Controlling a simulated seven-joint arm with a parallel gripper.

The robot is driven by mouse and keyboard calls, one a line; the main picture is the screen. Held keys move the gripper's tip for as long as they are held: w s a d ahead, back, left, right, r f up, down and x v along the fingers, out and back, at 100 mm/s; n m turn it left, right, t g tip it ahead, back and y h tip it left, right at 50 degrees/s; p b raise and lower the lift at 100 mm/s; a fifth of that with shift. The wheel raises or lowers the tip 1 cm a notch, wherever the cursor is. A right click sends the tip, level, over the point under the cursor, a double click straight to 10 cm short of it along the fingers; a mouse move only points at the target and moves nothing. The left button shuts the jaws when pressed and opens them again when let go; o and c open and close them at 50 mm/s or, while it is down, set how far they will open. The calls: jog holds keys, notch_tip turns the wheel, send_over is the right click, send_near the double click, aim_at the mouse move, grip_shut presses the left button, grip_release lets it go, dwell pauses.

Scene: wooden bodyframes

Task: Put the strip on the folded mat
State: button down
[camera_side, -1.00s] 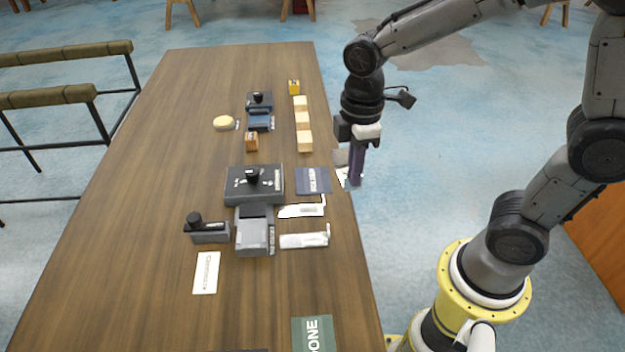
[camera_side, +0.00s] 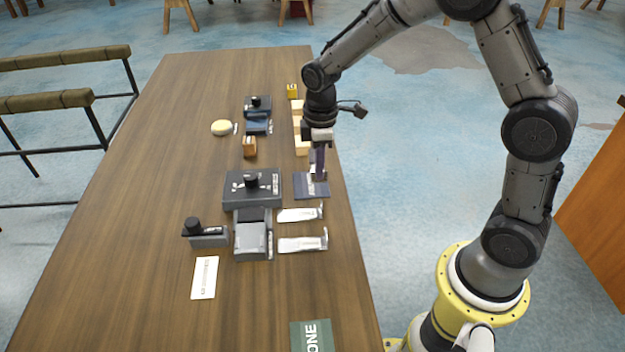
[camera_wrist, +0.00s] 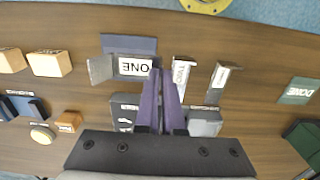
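A dark blue mat (camera_side: 310,191) lies near the table's right edge; it also shows in the wrist view (camera_wrist: 122,43). My gripper (camera_side: 319,174) is above it, pointing down with purple fingers. In the wrist view the fingertips (camera_wrist: 158,72) are close together on a strip, a white label reading "ONE" (camera_wrist: 133,67) with a grey plate (camera_wrist: 100,69) at its left end. The strip is over the mat and covers part of it. I cannot tell whether it touches the mat. Two similar white labelled strips (camera_side: 300,214) (camera_side: 303,244) lie closer to the front.
A dark box with a black knob (camera_side: 252,187) stands left of the mat, with a grey holder (camera_side: 250,238) in front of it. Wooden blocks (camera_side: 302,145) stand behind the mat. A green "DONE" mat (camera_side: 311,338) lies at the front. The left of the table is clear.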

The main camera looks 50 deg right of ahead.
aim_at(313, 181)
jog(key=shift+w+f, duration=0.95)
jog(key=shift+f, duration=0.3)
jog(key=shift+w+f, duration=0.1)
jog(key=shift+f, duration=1.4)
jog(key=shift+f, duration=0.1)
jog(key=c, duration=1)
grip_release()
jog(key=shift+c, duration=0.2)
